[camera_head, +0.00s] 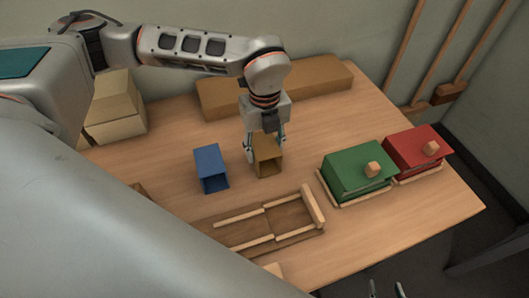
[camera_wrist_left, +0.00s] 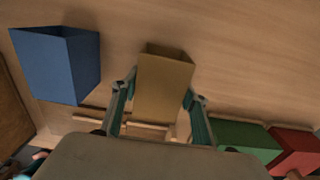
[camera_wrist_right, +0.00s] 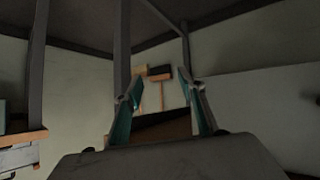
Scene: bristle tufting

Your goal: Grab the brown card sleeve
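The brown card sleeve (camera_head: 267,158) stands on the table with a dark open end showing. It also shows in the left wrist view (camera_wrist_left: 162,88), between the fingers. My left gripper (camera_head: 265,150) reaches down over the sleeve, one finger on each side. In the left wrist view its fingers (camera_wrist_left: 160,84) look spread, very close to the sleeve's sides; firm contact cannot be made out. My right gripper (camera_head: 386,291) is at the bottom edge, off the table. In the right wrist view its fingers (camera_wrist_right: 158,75) are apart with nothing between them.
A blue sleeve (camera_head: 210,167) stands left of the brown one. A wooden frame (camera_head: 265,222) lies in front. Green (camera_head: 357,172) and red (camera_head: 416,149) boxes with knobs stand at the right. A long brown block (camera_head: 325,85) and a tan box (camera_head: 115,105) lie behind.

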